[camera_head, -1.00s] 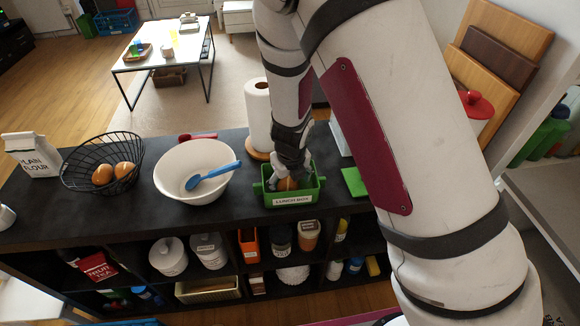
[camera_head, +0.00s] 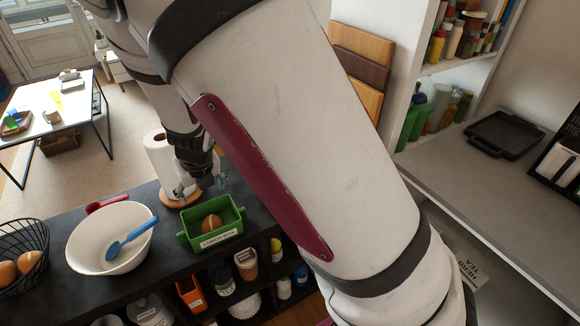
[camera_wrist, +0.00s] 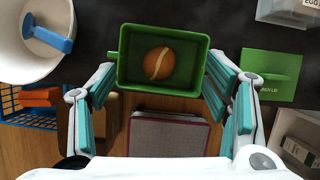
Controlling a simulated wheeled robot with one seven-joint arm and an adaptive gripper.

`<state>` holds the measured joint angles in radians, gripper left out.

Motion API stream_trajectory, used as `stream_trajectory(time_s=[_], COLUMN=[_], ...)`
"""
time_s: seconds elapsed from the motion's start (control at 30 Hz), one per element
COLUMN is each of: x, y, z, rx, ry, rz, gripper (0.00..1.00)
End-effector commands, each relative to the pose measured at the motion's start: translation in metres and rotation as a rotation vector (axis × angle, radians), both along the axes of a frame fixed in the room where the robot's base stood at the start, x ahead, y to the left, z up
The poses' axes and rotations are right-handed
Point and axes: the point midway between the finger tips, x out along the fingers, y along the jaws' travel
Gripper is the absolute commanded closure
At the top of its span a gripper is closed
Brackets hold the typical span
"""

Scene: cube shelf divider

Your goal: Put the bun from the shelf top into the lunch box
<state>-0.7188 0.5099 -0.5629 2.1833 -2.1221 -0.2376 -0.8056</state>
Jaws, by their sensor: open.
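The brown bun (camera_head: 211,223) with a pale stripe lies inside the green lunch box (camera_head: 222,239) on the dark shelf top. In the wrist view the bun (camera_wrist: 160,64) rests on the floor of the lunch box (camera_wrist: 163,29), clear of its walls. My gripper (camera_head: 200,192) is open and empty, above and behind the box in the head view. In the wrist view its teal-padded fingers (camera_wrist: 162,80) are spread apart to either side of the box, with nothing between them touching the bun.
A white bowl (camera_head: 84,252) with a blue spoon (camera_head: 128,240) stands left of the box. A wire basket (camera_head: 12,236) holds more buns. A paper towel roll (camera_head: 158,160) stands behind. A green lid (camera_wrist: 269,75) lies to the right of the box.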

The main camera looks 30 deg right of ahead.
Motion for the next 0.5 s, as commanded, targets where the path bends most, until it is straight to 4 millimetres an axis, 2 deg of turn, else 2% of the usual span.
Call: stream_trajectory(time_s=[0.03,0.13,0.27,0.37,0.5], x=[0.01,0.024,0.023,0.005,-0.043], y=[-0.006,-0.028,-0.072,-0.108,-0.151], z=[0.024,0.073,0.135,0.172,0.209], rx=[0.069,0.23,0.435,0.589,0.79], ry=[-0.062,-0.19,-0.321,-0.388,-0.429], rz=[-0.121,-0.43,-0.851,-1.175,-1.613], gripper=[0.3,0.3,0.3,0.3,0.3])
